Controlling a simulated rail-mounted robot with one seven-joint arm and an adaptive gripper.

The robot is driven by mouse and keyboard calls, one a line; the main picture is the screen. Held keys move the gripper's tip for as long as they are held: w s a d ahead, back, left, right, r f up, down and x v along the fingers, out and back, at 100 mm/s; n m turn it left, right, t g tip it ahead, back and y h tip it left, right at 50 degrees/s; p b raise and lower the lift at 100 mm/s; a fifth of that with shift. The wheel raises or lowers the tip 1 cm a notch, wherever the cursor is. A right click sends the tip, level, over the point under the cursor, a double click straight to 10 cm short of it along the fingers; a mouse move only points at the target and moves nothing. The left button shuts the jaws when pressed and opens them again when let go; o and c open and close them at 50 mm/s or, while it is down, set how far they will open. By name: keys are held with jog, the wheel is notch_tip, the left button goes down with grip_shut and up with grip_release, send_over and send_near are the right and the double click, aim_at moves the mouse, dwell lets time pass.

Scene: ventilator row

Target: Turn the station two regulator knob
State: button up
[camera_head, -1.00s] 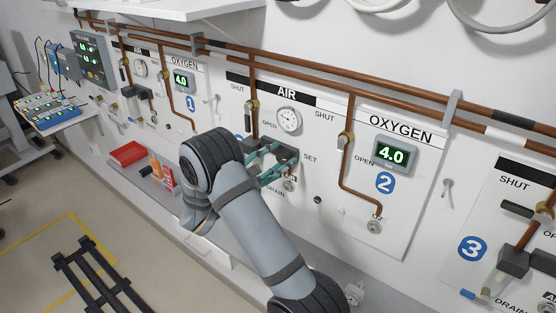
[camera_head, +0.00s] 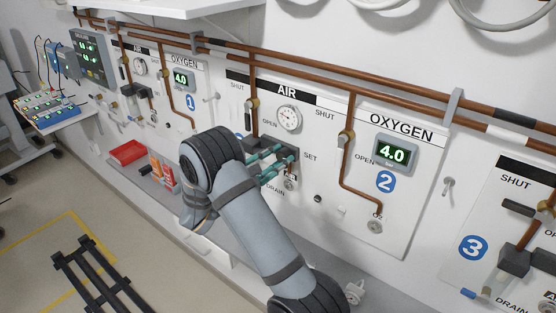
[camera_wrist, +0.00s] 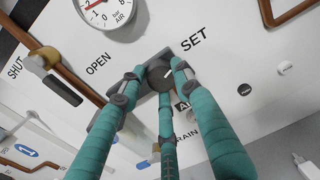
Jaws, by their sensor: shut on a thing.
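The station two AIR panel in the head view holds a dark regulator block (camera_head: 288,154) between the OPEN and SET labels, below a round white gauge (camera_head: 288,119). My gripper (camera_head: 277,164), with teal fingers, is at this block. In the wrist view my gripper (camera_wrist: 160,80) has its fingertips closed around the dark round regulator knob (camera_wrist: 159,77), which bears a light mark on its face. The fingers cover part of the knob's rim. The gauge also shows in the wrist view (camera_wrist: 108,10), cut off by the top edge, with a red pointer or mark.
Copper pipes (camera_head: 348,110) run along and down the wall. The station two OXYGEN display (camera_head: 391,152) reads 4.0. Station three's panel (camera_head: 510,225) is at the right. A red tray (camera_head: 127,152) sits on the low ledge at the left.

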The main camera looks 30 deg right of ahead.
jog(key=m+b, duration=0.5)
jog(key=shift+f, duration=0.1)
jog(key=m+b, duration=0.4)
jog(key=b, duration=0.2)
jog(key=shift+s+d+f+m, duration=0.1)
jog(key=shift+m, duration=0.2)
jog(key=m+b, duration=0.5)
jog(key=b, duration=0.3)
jog(key=shift+s+f, duration=0.1)
jog(key=shift+f, duration=0.05)
jog(key=m+b, duration=0.2)
jog(key=b, duration=0.2)
jog(key=shift+d+y, duration=0.1)
jog(key=shift+y, duration=0.3)
jog(key=shift+c, duration=0.2)
jog(key=m+b, duration=0.2)
jog(key=b, duration=0.1)
jog(key=shift+m, duration=0.3)
jog(key=shift+s+r+b, duration=0.1)
jog(key=shift+r+b, duration=0.1)
jog(key=shift+b, duration=0.1)
